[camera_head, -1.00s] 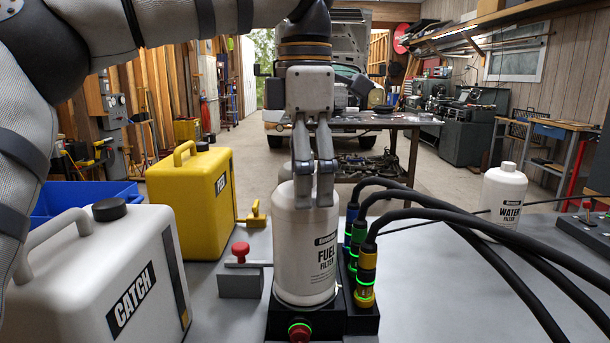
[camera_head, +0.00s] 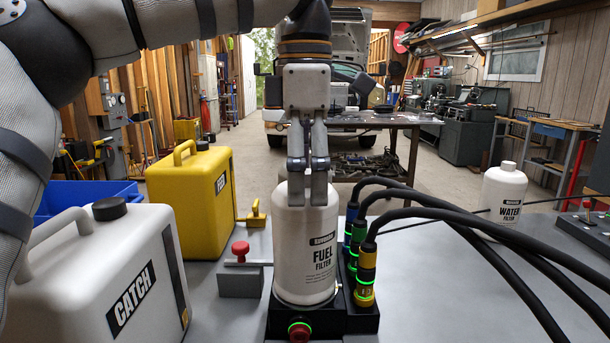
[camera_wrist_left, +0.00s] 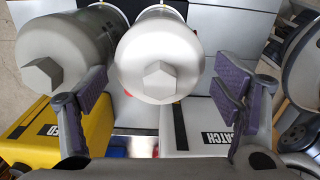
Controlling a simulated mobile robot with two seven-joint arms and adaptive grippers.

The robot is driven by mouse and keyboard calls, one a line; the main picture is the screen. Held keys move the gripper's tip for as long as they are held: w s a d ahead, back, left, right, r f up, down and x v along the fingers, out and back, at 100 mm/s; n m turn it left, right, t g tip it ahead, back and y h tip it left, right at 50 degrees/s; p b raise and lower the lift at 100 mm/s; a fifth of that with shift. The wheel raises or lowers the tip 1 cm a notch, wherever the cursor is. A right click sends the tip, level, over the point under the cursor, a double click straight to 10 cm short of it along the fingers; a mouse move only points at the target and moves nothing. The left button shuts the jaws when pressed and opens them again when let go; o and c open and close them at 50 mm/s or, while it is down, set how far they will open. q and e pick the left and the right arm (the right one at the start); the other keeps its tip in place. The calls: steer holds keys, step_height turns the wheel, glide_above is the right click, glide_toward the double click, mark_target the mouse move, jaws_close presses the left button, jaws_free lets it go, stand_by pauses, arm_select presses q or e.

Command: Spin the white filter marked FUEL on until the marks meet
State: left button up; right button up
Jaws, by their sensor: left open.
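The white FUEL filter (camera_head: 305,262) stands upright on a black base (camera_head: 322,322) at the bench's front middle. Its FUEL label faces right of centre. My left gripper (camera_head: 308,190) points down over the filter's top. In the left wrist view the fingers are spread wide and empty, with the hex-topped filter (camera_wrist_left: 160,85) between and beyond them; a gap shows on both sides. I cannot make out alignment marks in either view. My right gripper is out of view.
A white CATCH jug (camera_head: 90,270) and yellow FEED jug (camera_head: 190,195) stand to the left. Black hoses (camera_head: 480,245) with lit connectors arch close on the right. A white WATER filter (camera_head: 502,195) stands further right. A red-knobbed grey block (camera_head: 240,275) sits just left.

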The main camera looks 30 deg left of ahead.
arm_select(q)
steer(key=shift+r, duration=1.7)
steer(key=o, duration=0.4)
